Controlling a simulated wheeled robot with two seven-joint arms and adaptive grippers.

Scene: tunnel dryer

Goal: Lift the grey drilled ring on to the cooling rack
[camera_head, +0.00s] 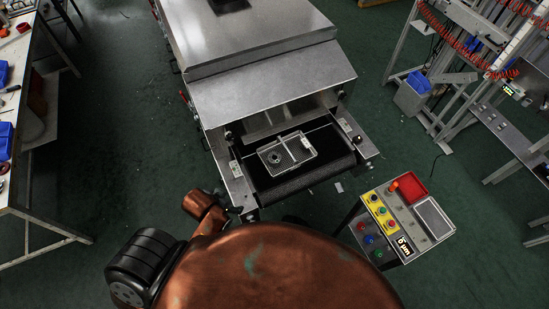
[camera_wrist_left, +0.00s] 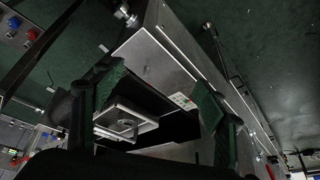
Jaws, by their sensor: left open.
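The grey drilled ring (camera_head: 275,157) lies in the left part of a pale gridded tray (camera_head: 302,149) on the black belt at the dryer's mouth. In the left wrist view the ring (camera_wrist_left: 126,125) shows small and dim in the tray (camera_wrist_left: 103,129), between the fingers in the picture but well beyond them. My left gripper (camera_wrist_left: 158,96) is open and empty, its two green-padded fingers wide apart. A grey framed rectangle (camera_head: 434,219) on the console at the right may be the cooling rack; I cannot tell. My right gripper is not in view.
The steel dryer hood (camera_head: 270,75) overhangs the belt (camera_head: 305,176), with metal side rails either side. The console (camera_head: 385,232) with buttons and a red tray (camera_head: 408,187) stands right of the belt. A workbench (camera_head: 18,110) is at the left. Green floor lies between.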

